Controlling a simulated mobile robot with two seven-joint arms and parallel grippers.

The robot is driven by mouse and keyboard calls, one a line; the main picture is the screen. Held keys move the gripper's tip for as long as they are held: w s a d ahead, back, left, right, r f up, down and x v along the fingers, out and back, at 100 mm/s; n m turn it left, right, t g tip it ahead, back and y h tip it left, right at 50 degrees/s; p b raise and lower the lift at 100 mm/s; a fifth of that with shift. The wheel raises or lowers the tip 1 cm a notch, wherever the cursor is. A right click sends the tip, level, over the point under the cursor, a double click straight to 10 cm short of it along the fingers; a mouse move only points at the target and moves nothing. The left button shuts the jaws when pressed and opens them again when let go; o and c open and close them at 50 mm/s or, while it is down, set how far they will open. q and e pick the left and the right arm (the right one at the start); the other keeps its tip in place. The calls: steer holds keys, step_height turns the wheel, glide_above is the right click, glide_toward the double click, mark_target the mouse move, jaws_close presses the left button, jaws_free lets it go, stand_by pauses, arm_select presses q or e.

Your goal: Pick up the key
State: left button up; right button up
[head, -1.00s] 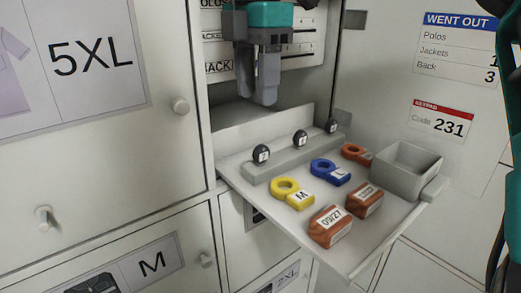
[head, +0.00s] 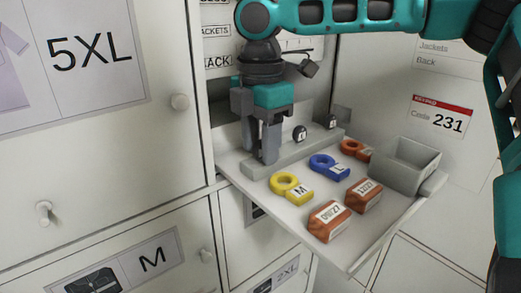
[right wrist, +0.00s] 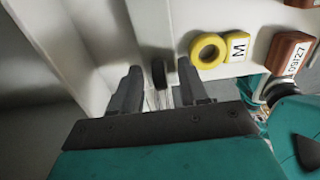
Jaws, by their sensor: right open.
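A yellow ring-shaped key tag marked M (head: 290,186) lies flat on the fold-down shelf (head: 328,262); it also shows in the right wrist view (right wrist: 209,51). A blue one marked L (head: 328,167) and an orange one (head: 356,150) lie behind it. My right gripper (head: 262,155) is open and points down at the left end of the grey rail (head: 287,154). In the right wrist view a dark round piece (right wrist: 159,74) shows between its fingers (right wrist: 159,68), with no visible grip. In the head view the gripper hides this left piece. My left gripper is out of view.
Two dark round pieces (head: 300,133) (head: 331,121) stand on the rail. Two brown labelled blocks (head: 328,221) (head: 364,195) lie at the shelf's front. A grey open box (head: 405,165) stands at its right. Cabinet walls flank the opening left and right.

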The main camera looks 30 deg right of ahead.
jaws_close()
steer(key=shift+r, duration=0.2)
stand_by(0.4)
